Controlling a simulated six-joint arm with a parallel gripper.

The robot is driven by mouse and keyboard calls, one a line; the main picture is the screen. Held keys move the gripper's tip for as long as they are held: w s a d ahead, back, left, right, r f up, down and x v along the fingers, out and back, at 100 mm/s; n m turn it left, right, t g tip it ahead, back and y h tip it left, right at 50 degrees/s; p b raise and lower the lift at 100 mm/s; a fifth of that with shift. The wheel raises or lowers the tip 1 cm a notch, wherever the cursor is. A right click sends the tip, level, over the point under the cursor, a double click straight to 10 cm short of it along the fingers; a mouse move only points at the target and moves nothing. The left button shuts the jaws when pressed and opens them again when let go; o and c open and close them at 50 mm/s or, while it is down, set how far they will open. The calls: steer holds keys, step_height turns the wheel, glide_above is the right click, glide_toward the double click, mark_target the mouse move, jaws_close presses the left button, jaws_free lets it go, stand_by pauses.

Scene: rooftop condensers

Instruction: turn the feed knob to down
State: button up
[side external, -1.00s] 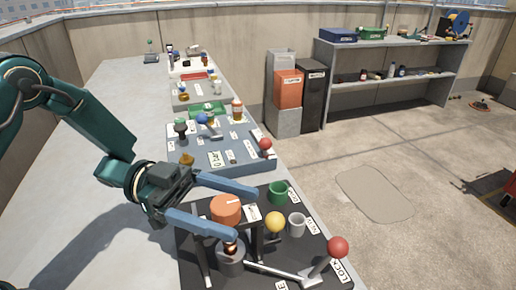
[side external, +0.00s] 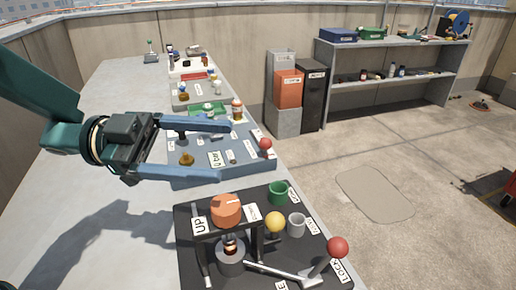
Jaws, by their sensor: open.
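An orange round knob (side external: 226,210) sits on top of a black stand on the near black panel (side external: 190,268). A white pointer line on its top runs toward the upper right. A label reading UP (side external: 200,225) is at the stand's left, and another white label (side external: 252,212) is at its right, too small to read surely. I see no readable "feed" label. My gripper (side external: 223,149) is open and empty, its two blue fingers spread above the blue-grey panel (side external: 250,165), beyond the knob and apart from it.
Around the knob are a yellow ball (side external: 275,222), a green mug (side external: 278,194), a grey cup (side external: 296,225) and a red-balled lever (side external: 338,247). A brass knob (side external: 187,159) and a second red ball (side external: 265,144) are on the blue-grey panel. The bench's left side is clear.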

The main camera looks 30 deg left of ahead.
step_height(320, 180, up, 9)
steer(key=w+a+n+t+y, duration=0.2)
steer(key=w+n+t+y, duration=0.15)
steer(key=t, duration=0.35)
steer(key=s+a+r+n+t+y, duration=0.1)
steer(key=a+r+n+t+y, duration=0.1)
steer(key=a+n+t+y, duration=0.2)
steer(key=shift+s+a+r+n+t+y, duration=0.2)
steer(key=shift+a+r+n+t+y, duration=0.15)
steer(key=shift+a+n+y, duration=1.3)
steer(key=shift+a+m+y, duration=0.1)
steer(key=shift+m+y, duration=0.3)
steer(key=shift+y, duration=0.3)
steer(key=s+a+f+n+g+y, duration=0.4)
steer(key=a+f+n+g+y, duration=0.15)
steer(key=f, duration=0.25)
steer(key=s+f+n+g, duration=0.2)
steer(key=s+f+g, duration=0.4)
steer(key=s+f, duration=0.3)
steer(key=shift+s+d+f+g+h, duration=0.2)
steer(key=shift+s+d+g+h, duration=0.2)
steer(key=shift+s, duration=0.45)
